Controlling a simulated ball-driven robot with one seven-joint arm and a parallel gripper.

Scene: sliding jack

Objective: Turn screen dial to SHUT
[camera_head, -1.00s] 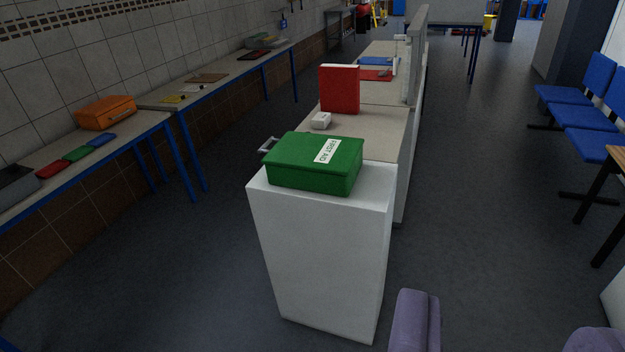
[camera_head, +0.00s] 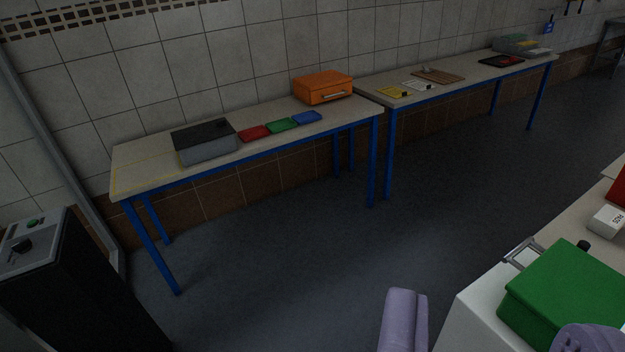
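A black knob (camera_head: 22,246) sits on the sloped grey top panel of a dark cabinet (camera_head: 75,285) at the lower left of the head view, with a green button (camera_head: 33,222) beside it. It may be the screen dial; no SHUT mark is readable and I cannot tell its setting. My gripper (camera_head: 497,330) shows at the bottom right as two pale purple fingers, wide apart. It appears empty and is far to the right of the cabinet.
A blue-legged table (camera_head: 150,150) stands along the tiled wall with a grey box, coloured trays and an orange case (camera_head: 323,88). A second table continues right. Open floor lies between.

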